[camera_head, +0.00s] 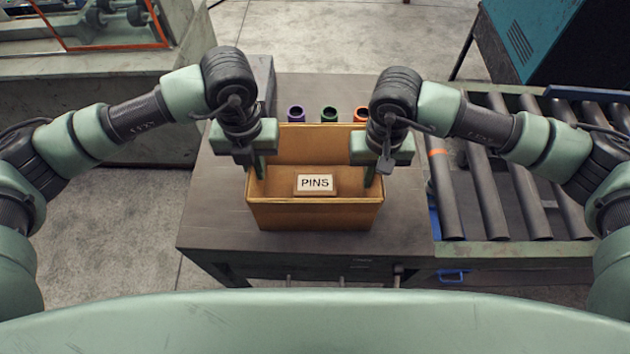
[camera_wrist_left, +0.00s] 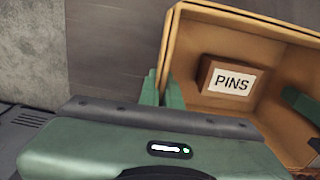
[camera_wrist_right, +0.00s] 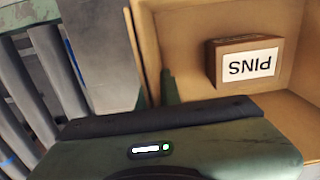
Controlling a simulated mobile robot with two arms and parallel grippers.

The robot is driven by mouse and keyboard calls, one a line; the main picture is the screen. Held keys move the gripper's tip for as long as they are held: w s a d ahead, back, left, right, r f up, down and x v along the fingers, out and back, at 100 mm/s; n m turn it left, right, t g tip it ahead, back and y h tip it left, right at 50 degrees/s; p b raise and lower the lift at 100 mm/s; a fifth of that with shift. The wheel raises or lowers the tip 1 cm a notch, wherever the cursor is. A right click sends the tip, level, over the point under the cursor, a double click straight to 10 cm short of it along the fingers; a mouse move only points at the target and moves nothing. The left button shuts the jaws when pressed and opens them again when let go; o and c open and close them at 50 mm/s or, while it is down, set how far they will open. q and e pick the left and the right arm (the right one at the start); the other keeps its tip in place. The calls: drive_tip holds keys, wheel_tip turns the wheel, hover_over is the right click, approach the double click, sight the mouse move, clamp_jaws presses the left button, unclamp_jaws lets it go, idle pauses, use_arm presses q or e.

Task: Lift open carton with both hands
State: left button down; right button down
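The open tan carton (camera_head: 315,214) sits upright on the dark workbench. A small box labelled PINS (camera_head: 315,185) lies inside it; it also shows in the left wrist view (camera_wrist_left: 230,80) and right wrist view (camera_wrist_right: 247,62). My left gripper (camera_head: 258,165) points down at the carton's left wall, its fingers (camera_wrist_left: 162,90) close together on either side of that wall. My right gripper (camera_head: 371,172) is at the right wall, its fingers (camera_wrist_right: 155,92) likewise close about it. Both look shut on the walls. The exact finger contact is partly hidden.
Purple (camera_head: 296,114), green (camera_head: 329,114) and orange (camera_head: 361,114) cups stand behind the carton. A roller conveyor (camera_head: 492,190) adjoins the workbench (camera_head: 215,215) on the right. Bare bench top lies left of the carton and in a strip before it.

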use_arm(q)
drive_tip(key=shift+r, duration=0.1)
use_arm(e)
drive_tip(key=shift+r, duration=0.1)
idle(0.6)
